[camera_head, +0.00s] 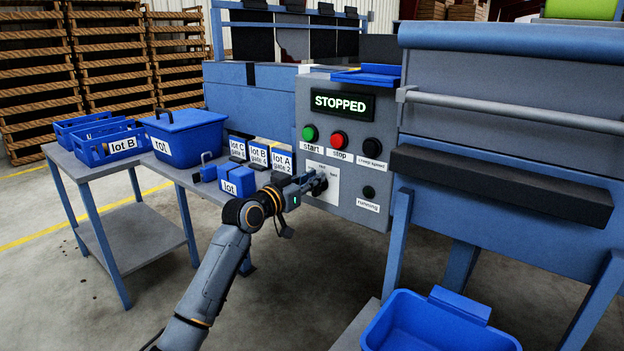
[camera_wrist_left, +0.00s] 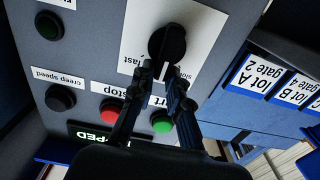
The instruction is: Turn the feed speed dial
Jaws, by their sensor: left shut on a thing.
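The feed speed dial is a black knob (camera_wrist_left: 168,41) on a white plate marked "slow" and "fast" in the left wrist view, where the panel shows upside down. A light pointer mark shows near the fingertips. In the head view the white plate (camera_head: 329,193) sits low on the grey control panel (camera_head: 350,221), and my gripper partly hides the knob. My left gripper (camera_head: 312,184) reaches the plate from the left and is shut on the dial; its fingers (camera_wrist_left: 163,72) meet the knob's near edge in the left wrist view. My right gripper is not in view.
Above the dial are a green start button (camera_head: 310,133), a red stop button (camera_head: 339,139), a black creep speed button (camera_head: 372,147) and a display (camera_head: 342,103) reading "STOPPED". A dark running lamp (camera_head: 369,191) is beside the plate. Lot boxes (camera_head: 237,181) stand on the table left.

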